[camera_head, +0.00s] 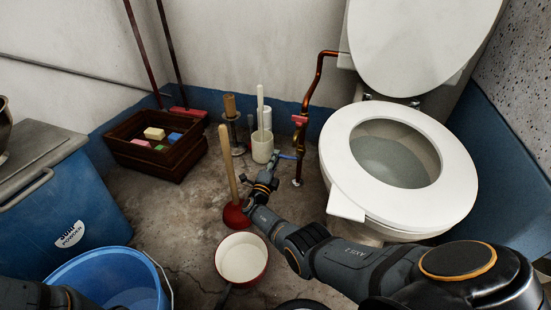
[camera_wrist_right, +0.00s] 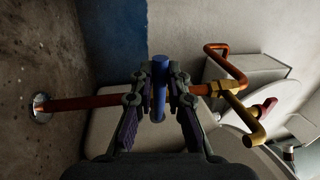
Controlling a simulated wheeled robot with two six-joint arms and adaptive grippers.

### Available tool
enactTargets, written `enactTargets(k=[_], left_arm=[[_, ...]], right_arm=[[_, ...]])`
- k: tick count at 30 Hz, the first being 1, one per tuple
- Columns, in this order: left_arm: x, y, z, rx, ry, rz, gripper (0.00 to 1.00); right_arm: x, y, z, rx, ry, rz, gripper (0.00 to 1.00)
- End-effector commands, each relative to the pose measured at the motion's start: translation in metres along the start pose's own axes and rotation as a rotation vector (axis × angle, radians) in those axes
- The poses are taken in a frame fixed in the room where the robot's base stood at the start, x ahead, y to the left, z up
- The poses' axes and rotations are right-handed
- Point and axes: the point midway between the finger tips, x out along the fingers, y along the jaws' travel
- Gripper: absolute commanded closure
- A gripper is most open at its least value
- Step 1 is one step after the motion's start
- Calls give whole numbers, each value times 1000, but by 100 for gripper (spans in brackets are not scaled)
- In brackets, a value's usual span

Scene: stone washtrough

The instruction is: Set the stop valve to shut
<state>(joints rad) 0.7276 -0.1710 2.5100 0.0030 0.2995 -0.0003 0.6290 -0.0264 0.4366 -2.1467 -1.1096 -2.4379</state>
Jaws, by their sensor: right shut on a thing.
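A copper pipe (camera_head: 300,145) rises from the floor to the left of the toilet. Low on it is the stop valve, with a blue lever (camera_head: 287,156) sticking out to the left, across the line of the pipe. My right gripper (camera_head: 273,168) is at this lever. In the right wrist view the blue lever (camera_wrist_right: 159,88) stands between both fingers of the right gripper (camera_wrist_right: 160,95), which are shut on it. The copper pipe (camera_wrist_right: 80,103) runs behind them. A red handle (camera_head: 299,120) sits higher on the pipework. My left gripper is out of view.
A plunger (camera_head: 229,170) stands just left of my right gripper, with a white, red-rimmed bowl (camera_head: 243,258) in front. The toilet (camera_head: 450,200) stands close on the right. A brush holder (camera_head: 262,148), a wooden crate (camera_head: 150,165) and a blue bucket (camera_head: 75,262) are nearby.

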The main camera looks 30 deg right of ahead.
Motion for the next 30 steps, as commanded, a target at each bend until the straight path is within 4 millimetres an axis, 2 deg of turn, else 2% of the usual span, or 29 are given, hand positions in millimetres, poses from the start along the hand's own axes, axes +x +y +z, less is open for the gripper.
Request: enactTargets(k=[14,15,19,30], left_arm=[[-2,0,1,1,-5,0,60],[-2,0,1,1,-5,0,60],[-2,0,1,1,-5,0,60],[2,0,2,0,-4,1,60]], right_arm=[[-1,2,0,-14,-5,3,100],[-1,2,0,-14,-5,3,80],[-1,2,0,-13,-4,2,62],[1,-4,0,27,5,0,62]])
